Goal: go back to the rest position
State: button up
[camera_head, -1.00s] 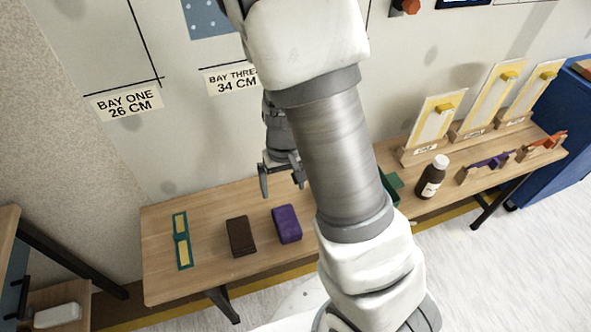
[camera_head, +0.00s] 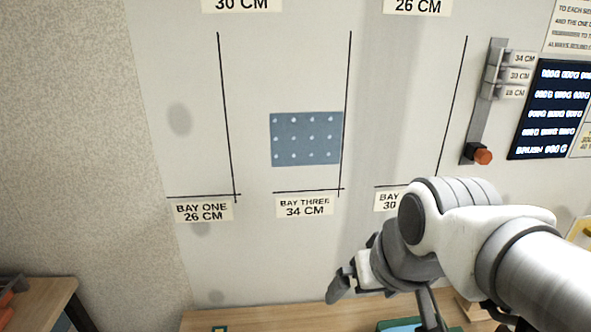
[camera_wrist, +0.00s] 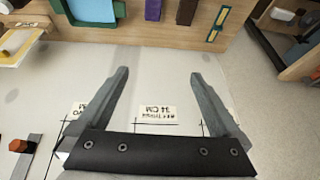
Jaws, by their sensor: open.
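My gripper (camera_head: 384,300) is in front of the wall at the lower right of the head view, just below the bay labels. Its two fingers are spread apart. In the wrist view my gripper (camera_wrist: 158,75) is open, with nothing between the fingers. That view is upside down, with the bay three label (camera_wrist: 157,112) beyond the fingers and the bench at the top. No rest mark shows in either view.
A blue dotted paper piece (camera_head: 306,139) is on the wall above the bay three label (camera_head: 304,206). The wooden bench (camera_head: 255,318) runs below. A grey wall rail with an orange knob (camera_head: 482,157) stands right. A green tray (camera_wrist: 97,10) lies on the bench.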

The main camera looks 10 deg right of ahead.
jog(key=w+r+p+v, duration=0.1)
jog(key=w+p+v, duration=0.1)
jog(key=p+v, duration=0.6)
jog(key=shift+s+d+r+t+h+p, duration=0.2)
jog(key=shift+s+r+t+h+p, duration=0.15)
jog(key=shift+r, duration=0.6)
